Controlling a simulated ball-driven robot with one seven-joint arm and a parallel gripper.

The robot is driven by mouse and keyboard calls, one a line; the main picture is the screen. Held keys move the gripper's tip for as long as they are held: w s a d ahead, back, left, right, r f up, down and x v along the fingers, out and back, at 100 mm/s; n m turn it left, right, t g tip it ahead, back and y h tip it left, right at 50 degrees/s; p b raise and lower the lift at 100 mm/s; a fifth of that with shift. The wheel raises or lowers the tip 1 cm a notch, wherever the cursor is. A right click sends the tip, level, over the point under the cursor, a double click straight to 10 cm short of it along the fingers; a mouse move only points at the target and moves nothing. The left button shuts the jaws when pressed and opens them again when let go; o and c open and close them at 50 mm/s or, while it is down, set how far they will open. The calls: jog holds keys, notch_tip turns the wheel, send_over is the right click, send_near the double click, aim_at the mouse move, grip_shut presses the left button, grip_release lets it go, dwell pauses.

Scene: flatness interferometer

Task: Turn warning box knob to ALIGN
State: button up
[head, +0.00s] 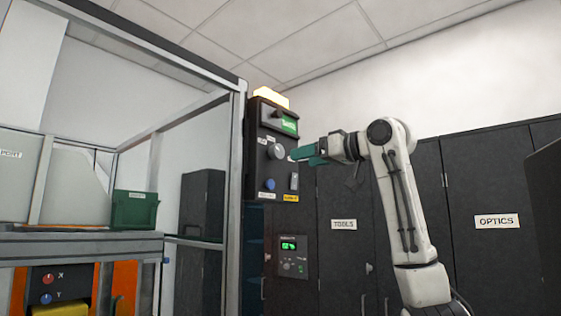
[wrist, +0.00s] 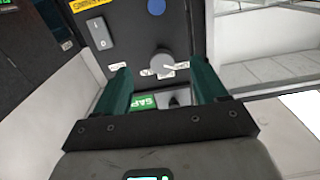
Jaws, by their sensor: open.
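The warning box (head: 254,168) is a dark box on the frame post, with a lit amber lamp on top and a green display below that. Its round grey knob (head: 276,151) sits mid-face, with small white labels around it too small to read. In the wrist view the box appears upside down, and the knob (wrist: 162,63) lies between and beyond my finger tips. My gripper (head: 298,154) has green fingers and is in front of the box, just right of the knob. In the wrist view my gripper (wrist: 163,75) is open, with a gap to either side of the knob; contact cannot be told.
A blue button (head: 270,185) and a rocker switch (head: 294,181) are low on the box. A panel with a green readout (head: 292,257) is below. Dark cabinets (head: 345,262) stand behind my arm. A framed enclosure with a green bin (head: 134,210) is at left.

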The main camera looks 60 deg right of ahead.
aim_at(280, 152)
jog(key=w+r+p, duration=0.1)
jog(key=w, duration=0.2)
jog(key=w+d+r+p, duration=0.1)
jog(key=w, duration=0.2)
jog(key=w+d+r, duration=0.1)
jog(key=w, duration=0.2)
jog(key=shift+w+d+p, duration=0.15)
jog(key=shift+d+p, duration=0.1)
jog(key=shift+p, duration=0.15)
jog(key=shift+c, duration=0.2)
jog(key=c, duration=1)
